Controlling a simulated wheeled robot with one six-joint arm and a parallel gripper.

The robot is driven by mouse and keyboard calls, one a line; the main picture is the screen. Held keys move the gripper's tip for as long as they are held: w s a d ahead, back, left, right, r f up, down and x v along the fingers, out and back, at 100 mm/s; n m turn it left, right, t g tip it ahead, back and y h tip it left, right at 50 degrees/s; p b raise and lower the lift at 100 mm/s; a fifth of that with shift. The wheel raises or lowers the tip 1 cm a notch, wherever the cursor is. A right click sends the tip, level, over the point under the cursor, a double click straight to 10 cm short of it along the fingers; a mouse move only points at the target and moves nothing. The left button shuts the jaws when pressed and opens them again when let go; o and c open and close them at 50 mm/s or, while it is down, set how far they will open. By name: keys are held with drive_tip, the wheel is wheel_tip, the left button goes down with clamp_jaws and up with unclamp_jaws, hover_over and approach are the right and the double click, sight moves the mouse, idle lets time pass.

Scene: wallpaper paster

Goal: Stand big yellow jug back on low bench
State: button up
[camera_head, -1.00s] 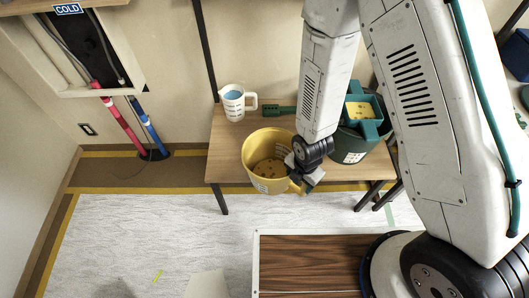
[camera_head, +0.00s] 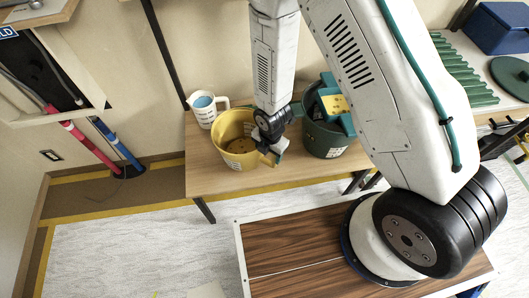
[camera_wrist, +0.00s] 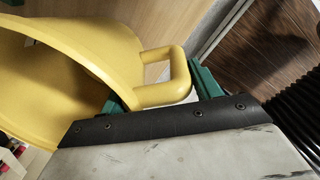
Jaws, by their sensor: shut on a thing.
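The big yellow jug (camera_head: 229,152) is over the low bench (camera_head: 205,183), in front of the white measuring jug, with its mouth up. Whether its base touches the bench top I cannot tell. My gripper (camera_head: 272,150) is at the jug's right side, shut on its handle. In the wrist view the yellow jug (camera_wrist: 60,75) fills the left side, and its handle (camera_wrist: 165,92) passes between the green fingers of my gripper (camera_wrist: 160,85). The jug's base is out of sight there.
The white measuring jug (camera_head: 204,112) stands close behind the yellow jug. A dark green bucket (camera_head: 325,140) with a green and yellow piece on top stands to its right. A wood-grain panel (camera_head: 290,262) lies in front of the bench. Red and blue pipes (camera_head: 118,148) are at left.

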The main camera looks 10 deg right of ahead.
sight(267, 161)
drive_tip(key=f, duration=0.3)
drive_tip(key=shift+w+f, duration=0.25)
drive_tip(key=shift+f, duration=0.05)
drive_tip(key=o, duration=1.5)
